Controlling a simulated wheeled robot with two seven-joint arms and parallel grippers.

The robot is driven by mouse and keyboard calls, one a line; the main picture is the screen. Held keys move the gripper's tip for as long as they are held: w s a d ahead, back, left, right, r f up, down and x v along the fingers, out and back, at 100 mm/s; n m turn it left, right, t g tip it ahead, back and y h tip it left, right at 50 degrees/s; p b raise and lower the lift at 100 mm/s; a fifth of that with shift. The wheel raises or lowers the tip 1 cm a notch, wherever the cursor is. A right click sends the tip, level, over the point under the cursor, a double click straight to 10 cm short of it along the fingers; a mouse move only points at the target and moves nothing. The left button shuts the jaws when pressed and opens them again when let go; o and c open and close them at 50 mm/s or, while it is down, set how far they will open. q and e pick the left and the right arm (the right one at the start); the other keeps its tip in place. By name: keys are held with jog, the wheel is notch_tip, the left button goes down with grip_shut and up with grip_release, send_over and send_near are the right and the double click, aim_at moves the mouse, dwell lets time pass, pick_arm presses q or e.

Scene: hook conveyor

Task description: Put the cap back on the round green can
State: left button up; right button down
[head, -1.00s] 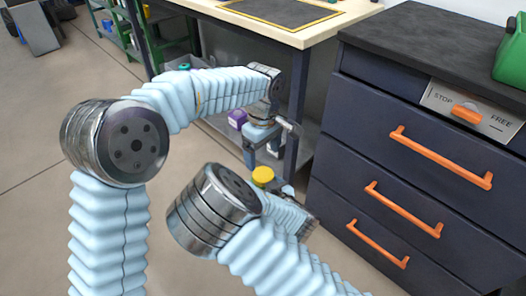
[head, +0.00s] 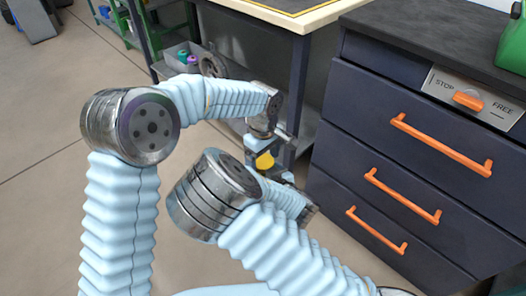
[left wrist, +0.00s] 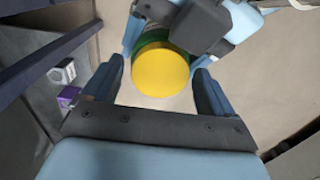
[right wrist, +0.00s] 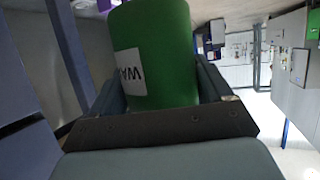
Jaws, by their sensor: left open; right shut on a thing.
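The round green can (right wrist: 165,45), with a white label, is between the fingers of my right gripper (right wrist: 157,80), which is shut on it. A round yellow cap (left wrist: 160,72) shows at the can's upper end in the left wrist view, with green (left wrist: 150,40) behind its edge. I cannot tell whether it is fully seated. The cap also shows in the head view (head: 264,161). My left gripper (head: 262,146) is open just above, its two fingers on either side of the cap with gaps visible. The can's body is mostly hidden in the head view.
A dark drawer cabinet (head: 400,150) with orange handles stands close on the right. A light-topped workbench (head: 290,15) and its leg are behind the grippers. A larger green container (head: 513,45) stands on the cabinet.

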pick_arm(q)
jog(key=c, duration=1.1)
jog(key=m, duration=0.9)
jog(key=shift+m, duration=0.4)
jog(key=o, duration=1.2)
jog(key=shift+r, duration=2.25)
